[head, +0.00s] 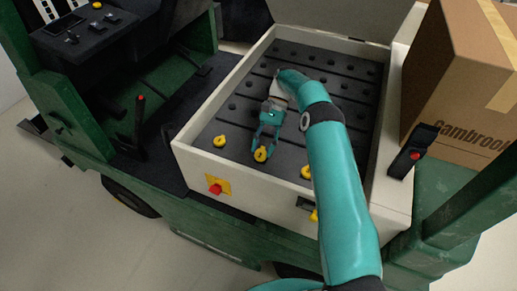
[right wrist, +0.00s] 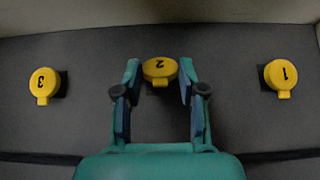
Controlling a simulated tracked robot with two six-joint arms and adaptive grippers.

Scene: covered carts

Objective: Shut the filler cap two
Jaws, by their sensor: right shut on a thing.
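Filler cap two (head: 261,155) is yellow and sits near the front edge of the dark top inside the white-walled cart box. In the right wrist view the cap (right wrist: 159,67) shows its number 2 upside down and looks flatter than its neighbours, with its small tab toward me. My right gripper (head: 265,147) reaches down to it from behind, its teal fingers on either side. In the right wrist view the fingertips (right wrist: 160,77) are closed in on the cap. How far the cap is raised is hard to tell. My left gripper is out of view.
Cap three (right wrist: 43,83) and cap one (right wrist: 281,76) flank cap two, one on each side. A red knob on a yellow plate (head: 217,186) is on the box front. A cardboard box (head: 462,90) stands at the right. A raised lid (head: 350,17) is behind.

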